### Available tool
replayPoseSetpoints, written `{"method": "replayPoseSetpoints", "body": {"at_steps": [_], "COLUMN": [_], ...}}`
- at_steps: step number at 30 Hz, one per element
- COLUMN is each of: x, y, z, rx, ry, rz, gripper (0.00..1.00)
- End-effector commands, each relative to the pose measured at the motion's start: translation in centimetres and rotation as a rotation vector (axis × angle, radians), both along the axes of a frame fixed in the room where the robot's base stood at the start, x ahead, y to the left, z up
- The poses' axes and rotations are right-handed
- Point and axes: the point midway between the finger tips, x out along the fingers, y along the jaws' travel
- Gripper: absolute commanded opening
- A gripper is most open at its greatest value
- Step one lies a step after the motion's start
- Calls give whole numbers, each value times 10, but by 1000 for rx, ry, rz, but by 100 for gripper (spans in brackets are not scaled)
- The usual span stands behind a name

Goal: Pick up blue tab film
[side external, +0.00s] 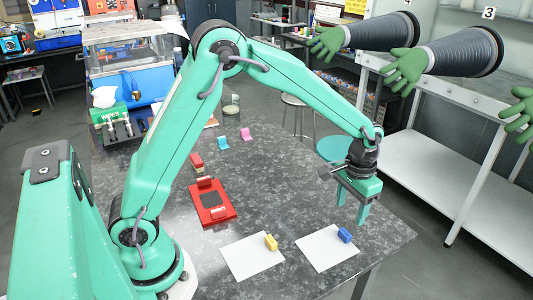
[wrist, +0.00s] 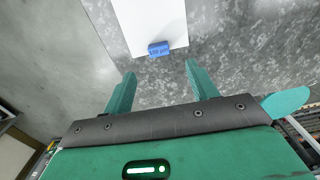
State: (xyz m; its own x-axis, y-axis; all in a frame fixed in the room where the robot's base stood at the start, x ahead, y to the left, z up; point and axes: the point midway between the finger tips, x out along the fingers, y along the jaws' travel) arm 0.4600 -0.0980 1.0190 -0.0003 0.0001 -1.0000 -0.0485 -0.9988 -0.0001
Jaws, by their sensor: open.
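The blue tab film (side external: 344,235) is a small blue block on the edge of a white sheet (side external: 322,251) at the table's front right. In the wrist view, the blue tab film (wrist: 158,48) sits beyond the fingertips, roughly between their lines, on the near edge of the white sheet (wrist: 150,20). Faint lettering shows on it. My gripper (side external: 363,218) is open and empty, pointing down above the table, to the right of the blue film. Its two fingers (wrist: 158,68) are spread apart in the wrist view. The gripper is not touching the film.
A yellow block (side external: 271,242) sits on another white sheet (side external: 250,262) to the left. A red device (side external: 211,204) lies further back, with pink (side external: 246,134) and blue (side external: 222,142) holders behind. The table edge (side external: 395,243) is close on the right.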

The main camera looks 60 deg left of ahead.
Motion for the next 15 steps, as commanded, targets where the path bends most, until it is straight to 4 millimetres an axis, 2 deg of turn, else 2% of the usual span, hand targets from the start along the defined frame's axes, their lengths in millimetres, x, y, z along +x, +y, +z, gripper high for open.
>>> {"method": "replayPoseSetpoints", "body": {"at_steps": [10, 15], "x": [-1, 0], "y": [0, 0], "z": [-22, -26], "rx": [0, 0], "ry": [2, 0], "rz": [0, 0], "gripper": [58, 58]}}
